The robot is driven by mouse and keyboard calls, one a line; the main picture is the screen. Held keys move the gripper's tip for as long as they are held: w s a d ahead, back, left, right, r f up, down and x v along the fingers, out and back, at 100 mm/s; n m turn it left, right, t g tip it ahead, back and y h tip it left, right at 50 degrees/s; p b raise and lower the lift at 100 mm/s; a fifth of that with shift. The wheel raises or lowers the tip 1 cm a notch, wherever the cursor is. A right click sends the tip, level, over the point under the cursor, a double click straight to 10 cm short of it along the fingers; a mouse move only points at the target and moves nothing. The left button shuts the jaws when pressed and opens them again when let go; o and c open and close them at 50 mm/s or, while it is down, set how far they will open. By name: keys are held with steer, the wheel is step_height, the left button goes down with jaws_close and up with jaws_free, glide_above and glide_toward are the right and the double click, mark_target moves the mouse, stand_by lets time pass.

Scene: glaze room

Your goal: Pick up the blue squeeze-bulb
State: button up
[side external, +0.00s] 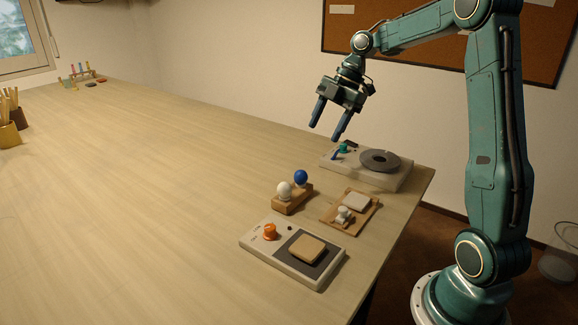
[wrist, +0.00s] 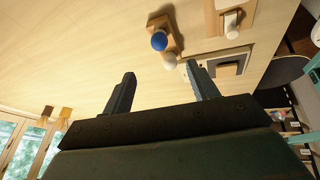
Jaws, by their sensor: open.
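The blue squeeze-bulb (side external: 300,177) is a small round blue ball at the far end of a wooden stand (side external: 293,203), beside a white bulb (side external: 284,190). In the wrist view the blue bulb (wrist: 159,41) sits beyond the fingertips, between them in the picture, with the white bulb (wrist: 169,61) just below it. My gripper (side external: 325,130) is open and empty, with its fingers pointing down. It hangs well above the table, over the area behind the stand. Its two dark fingers (wrist: 160,72) also show apart in the wrist view.
A pale device with a dark grey disc (side external: 379,160) and teal knob stands behind. A wooden board (side external: 333,216) with a white block lies right of the stand. A scale-like device (side external: 262,245) with an orange knob is in front. The table's left is largely clear.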

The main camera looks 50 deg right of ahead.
glide_toward(304, 172)
steer(key=shift+d+x, duration=0.2)
steer(key=shift+x, duration=2.3)
steer(key=shift+w+f, duration=0.1)
steer(key=shift+w, duration=0.05)
steer(key=shift+x, duration=2.55)
steer(key=c, duration=0.7)
